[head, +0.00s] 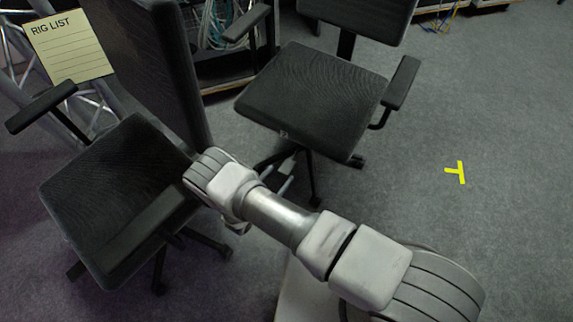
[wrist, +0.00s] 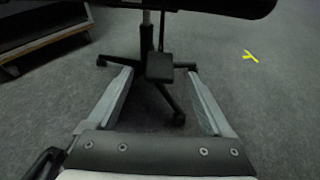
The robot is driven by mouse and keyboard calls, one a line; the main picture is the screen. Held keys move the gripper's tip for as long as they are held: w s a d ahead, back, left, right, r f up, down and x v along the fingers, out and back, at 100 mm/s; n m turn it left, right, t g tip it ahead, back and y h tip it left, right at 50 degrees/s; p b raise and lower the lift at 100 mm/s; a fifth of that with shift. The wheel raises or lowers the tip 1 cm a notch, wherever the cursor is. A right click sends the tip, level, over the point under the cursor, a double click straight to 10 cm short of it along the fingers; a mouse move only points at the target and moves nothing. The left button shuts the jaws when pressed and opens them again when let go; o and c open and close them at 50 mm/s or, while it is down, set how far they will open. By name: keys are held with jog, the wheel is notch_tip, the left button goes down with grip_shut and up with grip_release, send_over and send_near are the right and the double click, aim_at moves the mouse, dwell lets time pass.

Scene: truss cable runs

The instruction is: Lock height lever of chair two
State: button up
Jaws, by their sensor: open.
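Two black office chairs show in the head view: one at the back centre (head: 315,95) and one at the left (head: 120,190). A thin rod comes down beside the post to a flat dark paddle, the height lever (wrist: 159,68). My gripper (wrist: 160,74) is open, its fingers on either side of the paddle, with gaps on both sides. In the head view my arm largely hides the gripper.
The chair's legs (wrist: 172,100) spread over the grey carpet below the lever. A dark shelf (wrist: 40,30) stands at the left. A yellow tape mark (head: 456,172) lies on open floor at right. A "RIG LIST" sheet (head: 68,47) is at upper left.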

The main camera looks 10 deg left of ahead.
jog(key=p+v, duration=0.1)
jog(key=v, duration=0.7)
dwell(0.4)
